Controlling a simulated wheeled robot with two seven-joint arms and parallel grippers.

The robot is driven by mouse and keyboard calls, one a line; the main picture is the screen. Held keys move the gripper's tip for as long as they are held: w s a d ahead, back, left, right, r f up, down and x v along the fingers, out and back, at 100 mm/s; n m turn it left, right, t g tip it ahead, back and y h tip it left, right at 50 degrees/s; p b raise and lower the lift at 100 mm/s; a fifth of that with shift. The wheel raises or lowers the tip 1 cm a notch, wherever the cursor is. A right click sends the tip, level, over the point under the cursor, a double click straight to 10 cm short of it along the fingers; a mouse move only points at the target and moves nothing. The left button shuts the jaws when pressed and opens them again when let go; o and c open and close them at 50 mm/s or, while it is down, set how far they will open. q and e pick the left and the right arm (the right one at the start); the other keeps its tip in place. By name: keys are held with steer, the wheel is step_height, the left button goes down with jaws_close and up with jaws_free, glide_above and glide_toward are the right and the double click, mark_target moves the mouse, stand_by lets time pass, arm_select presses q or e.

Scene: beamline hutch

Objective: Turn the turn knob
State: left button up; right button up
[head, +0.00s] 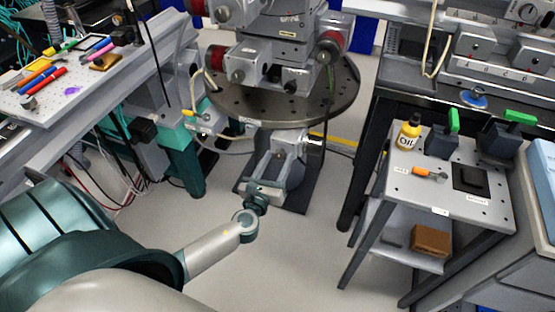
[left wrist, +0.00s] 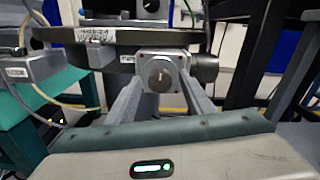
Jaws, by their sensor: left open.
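The turn knob (left wrist: 160,74) is a round grey disc with a small slot-like mark at its middle, on a square grey block under the round table. In the left wrist view it shows between the two fingers of my left gripper (left wrist: 162,92). The fingers are apart, one on each side of it; I cannot tell whether they touch it. In the head view my left gripper (head: 289,147) points away from me at the foot of the round table's stand and hides the knob. My right gripper is not in view.
The round perforated table (head: 345,92) carries grey stages with red-ended parts above the gripper. A bench with pens (head: 62,97) stands left. A small cart (head: 458,200) with an oil bottle (head: 409,133) stands right. Cables run at the left. The floor (head: 310,255) in front is clear.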

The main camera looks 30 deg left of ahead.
arm_select(q)
steer(key=shift+w, duration=0.2)
steer(key=c, duration=1)
steer(key=shift+c, duration=0.2)
